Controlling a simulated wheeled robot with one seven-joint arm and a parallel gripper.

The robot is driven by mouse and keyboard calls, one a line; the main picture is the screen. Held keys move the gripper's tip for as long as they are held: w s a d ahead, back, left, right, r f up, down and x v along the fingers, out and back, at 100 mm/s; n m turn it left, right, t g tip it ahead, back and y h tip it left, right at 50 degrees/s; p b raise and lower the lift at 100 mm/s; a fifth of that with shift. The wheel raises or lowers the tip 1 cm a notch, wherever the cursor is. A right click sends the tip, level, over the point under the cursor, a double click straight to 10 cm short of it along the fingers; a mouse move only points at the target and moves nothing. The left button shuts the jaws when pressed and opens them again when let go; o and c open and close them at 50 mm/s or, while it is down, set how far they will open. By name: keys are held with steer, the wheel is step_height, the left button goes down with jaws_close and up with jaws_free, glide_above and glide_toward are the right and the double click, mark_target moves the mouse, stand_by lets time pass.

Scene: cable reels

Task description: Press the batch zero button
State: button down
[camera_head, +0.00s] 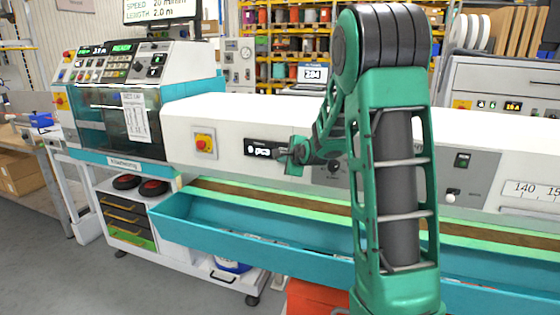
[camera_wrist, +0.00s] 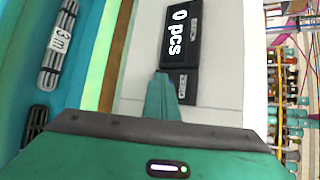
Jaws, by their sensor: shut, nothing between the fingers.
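The black batch counter (camera_head: 262,150) is on the white front of the long machine and reads "0 pcs". It also shows turned on its side in the wrist view (camera_wrist: 180,35). A smaller dark panel (camera_wrist: 188,84) with a small label adjoins the display. My gripper (camera_wrist: 162,78) is shut and empty, its fingertips in front of this dark panel. In the head view my gripper (camera_head: 285,157) is at the right end of the counter. The batch zero button is not clearly seen; my fingers may cover it. I cannot tell whether the tips touch the panel.
A red button on a yellow plate (camera_head: 204,143) is left of the counter. A teal trough (camera_head: 250,225) runs below the machine front. A dark knob (camera_head: 333,168) and a white-tipped switch (camera_head: 450,197) are to the right. A control console (camera_head: 120,65) stands at left.

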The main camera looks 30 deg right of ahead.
steer(key=shift+s, duration=0.1)
steer(key=shift+s+a, duration=0.45)
steer(key=shift+a, duration=0.15)
steer(key=s+a, duration=0.1)
steer(key=a, duration=0.1)
steer(key=s+a, duration=0.2)
stand_by(0.6)
stand_by(0.6)
